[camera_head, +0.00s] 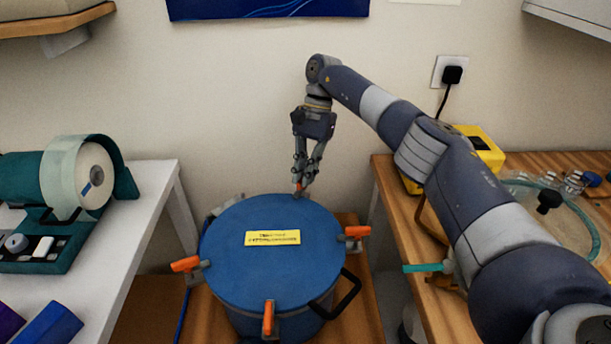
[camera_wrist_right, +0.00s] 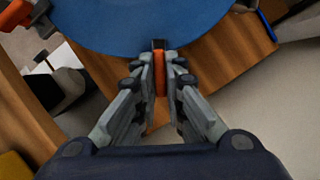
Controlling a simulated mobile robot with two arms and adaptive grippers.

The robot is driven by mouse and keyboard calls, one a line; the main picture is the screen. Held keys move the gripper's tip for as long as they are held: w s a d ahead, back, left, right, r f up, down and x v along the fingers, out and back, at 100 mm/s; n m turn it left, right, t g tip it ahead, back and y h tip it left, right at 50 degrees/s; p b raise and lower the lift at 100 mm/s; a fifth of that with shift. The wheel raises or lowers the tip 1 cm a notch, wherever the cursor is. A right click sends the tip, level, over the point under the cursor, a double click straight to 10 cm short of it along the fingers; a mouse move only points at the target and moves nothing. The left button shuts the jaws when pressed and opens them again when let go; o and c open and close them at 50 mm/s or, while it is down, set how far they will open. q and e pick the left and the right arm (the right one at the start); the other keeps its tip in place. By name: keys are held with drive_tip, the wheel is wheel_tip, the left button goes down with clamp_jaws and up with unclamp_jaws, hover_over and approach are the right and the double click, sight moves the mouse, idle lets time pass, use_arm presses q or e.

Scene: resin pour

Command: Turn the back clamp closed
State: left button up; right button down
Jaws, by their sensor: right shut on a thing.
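A blue round pot with a flat blue lid (camera_head: 272,262) stands on a wooden surface. Orange-handled clamps sit around its rim: a left clamp (camera_head: 186,264), a right clamp (camera_head: 356,232) and a front clamp (camera_head: 268,318). The back clamp (camera_head: 298,189) is at the far rim, mostly hidden by my right gripper (camera_head: 302,184). In the wrist view my right gripper (camera_wrist_right: 160,72) is shut on the orange handle of the back clamp (camera_wrist_right: 160,84), beside the blue lid (camera_wrist_right: 150,22). My left gripper is not in view.
At right, a wooden bench (camera_head: 398,205) holds a yellow box (camera_head: 482,146), a hose and small parts. The wall is close behind the pot.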

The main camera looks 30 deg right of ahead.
drive_tip(key=shift+w+r+n, duration=0.15)
drive_tip(key=shift+n, duration=0.65)
drive_tip(key=c, duration=1.7)
unclamp_jaws()
drive_tip(key=shift+h, duration=0.3)
wheel_tip(320, 180, up, 10)
drive_tip(key=shift+f, duration=0.1)
